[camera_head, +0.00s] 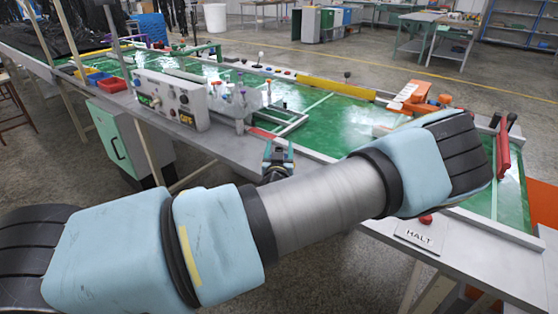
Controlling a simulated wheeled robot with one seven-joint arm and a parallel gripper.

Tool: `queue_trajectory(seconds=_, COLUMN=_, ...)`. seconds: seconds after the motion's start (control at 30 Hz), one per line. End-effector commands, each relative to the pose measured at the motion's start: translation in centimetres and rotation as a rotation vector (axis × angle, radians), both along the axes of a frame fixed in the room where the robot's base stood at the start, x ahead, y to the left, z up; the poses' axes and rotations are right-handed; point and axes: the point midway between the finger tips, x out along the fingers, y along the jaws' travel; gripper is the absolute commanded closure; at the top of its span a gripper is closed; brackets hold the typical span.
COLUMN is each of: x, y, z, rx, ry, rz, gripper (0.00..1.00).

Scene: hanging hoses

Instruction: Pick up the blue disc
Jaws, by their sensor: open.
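My gripper (278,152) shows beyond my arm, over the near edge of the grey bench, to the right of the control box. Its jaws are open, and I see nothing between them. I cannot make out a blue disc. It may be too small to tell, or hidden behind my arm, which covers much of the lower and right part of the view.
A control box (172,98) with knobs stands on the bench's near edge, left of my gripper. A green conveyor belt (330,118) runs behind it. An orange device (416,97) stands at right. A HALT plate (420,236) with a red button lies near right.

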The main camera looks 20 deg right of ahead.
Motion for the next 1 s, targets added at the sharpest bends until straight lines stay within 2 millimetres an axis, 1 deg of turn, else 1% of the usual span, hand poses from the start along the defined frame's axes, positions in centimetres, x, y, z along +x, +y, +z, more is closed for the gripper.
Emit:
queue_trajectory(seconds=0.03, x=-0.01, y=0.00, z=0.00, rx=0.000, ry=0.000, rz=0.000, gripper=0.37)
queue_trajectory(seconds=0.07, x=-0.02, y=0.00, z=0.00, rx=0.000, ry=0.000, rz=0.000, gripper=0.40)
queue_trajectory(seconds=0.6, x=-0.04, y=0.01, z=0.00, rx=0.000, ry=0.000, rz=0.000, gripper=1.00)
queue_trajectory(seconds=1.0, x=-0.03, y=0.00, z=0.04, rx=0.000, ry=-0.001, rz=0.000, gripper=1.00)
